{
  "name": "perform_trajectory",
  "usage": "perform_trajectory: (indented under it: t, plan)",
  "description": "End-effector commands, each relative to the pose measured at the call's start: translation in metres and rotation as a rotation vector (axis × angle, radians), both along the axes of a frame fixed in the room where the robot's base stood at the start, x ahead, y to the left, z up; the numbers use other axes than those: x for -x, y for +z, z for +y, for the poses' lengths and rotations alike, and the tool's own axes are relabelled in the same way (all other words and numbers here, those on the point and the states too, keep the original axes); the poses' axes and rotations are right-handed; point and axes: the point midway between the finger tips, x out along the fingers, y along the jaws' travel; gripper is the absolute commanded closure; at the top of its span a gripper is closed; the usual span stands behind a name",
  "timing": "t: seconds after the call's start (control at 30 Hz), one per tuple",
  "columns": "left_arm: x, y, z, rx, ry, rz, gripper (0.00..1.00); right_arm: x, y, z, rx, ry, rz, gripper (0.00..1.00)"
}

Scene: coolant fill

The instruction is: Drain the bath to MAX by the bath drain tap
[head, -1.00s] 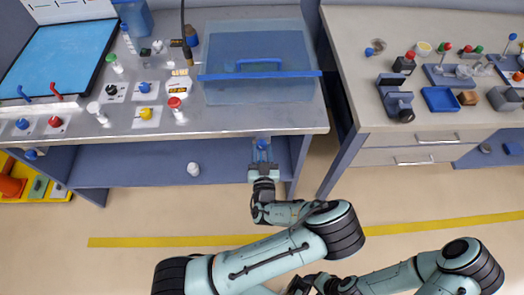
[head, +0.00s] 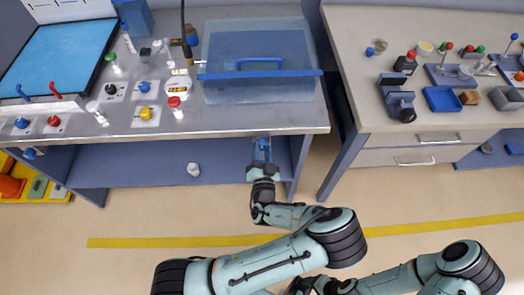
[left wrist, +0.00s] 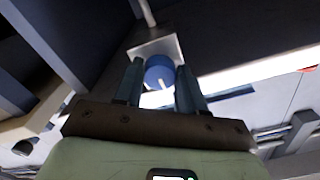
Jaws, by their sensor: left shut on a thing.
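The clear bath (head: 300,92) stands on the bench top, with a blue bar along its front and a blue handle. The water line and MAX mark cannot be made out. My left gripper (head: 262,152) is below the bench's front edge, under the bath. In the left wrist view its two fingers (left wrist: 160,85) are closed on either side of the round blue bath drain tap (left wrist: 159,68), which sits by a pale square plate. The fingers partly hide the tap. My right arm comes in at the lower right; its gripper is not clear at the bottom edge.
Several coloured knobs and a small display (head: 177,86) are on the bench left of the bath. A small white object (head: 193,169) is below the bench. A second bench (head: 375,130) with drawers stands at right.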

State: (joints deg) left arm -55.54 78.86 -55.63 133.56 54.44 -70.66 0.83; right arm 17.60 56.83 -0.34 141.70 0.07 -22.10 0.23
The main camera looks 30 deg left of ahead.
Motion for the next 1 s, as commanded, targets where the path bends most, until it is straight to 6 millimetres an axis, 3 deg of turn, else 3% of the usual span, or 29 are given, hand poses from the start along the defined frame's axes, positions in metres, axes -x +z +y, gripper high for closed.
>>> perform_trajectory:
  t: [0.53, 0.57, 0.6, 1.0]
  plan:
    - [0.0007, -0.0013, -0.0002, -0.025, 0.0, 0.021, 0.91, 0.0001, -0.0003, 0.0, 0.0, 0.0, 0.0, 0.35]
    - [0.0007, -0.0013, -0.0002, -0.025, 0.0, 0.021, 0.51, 0.0001, -0.0003, 0.0, 0.0, 0.0, 0.0, 0.35]
    - [0.0007, -0.0012, -0.0001, -0.025, 0.0, 0.02, 0.38, 0.0001, -0.0003, 0.0, 0.0, 0.0, 0.0, 0.35]
    - [0.0051, -0.0008, -0.0033, -0.024, 0.0, 0.018, 0.35, 0.0005, -0.0015, 0.0, 0.0, 0.0, 0.001, 0.35]
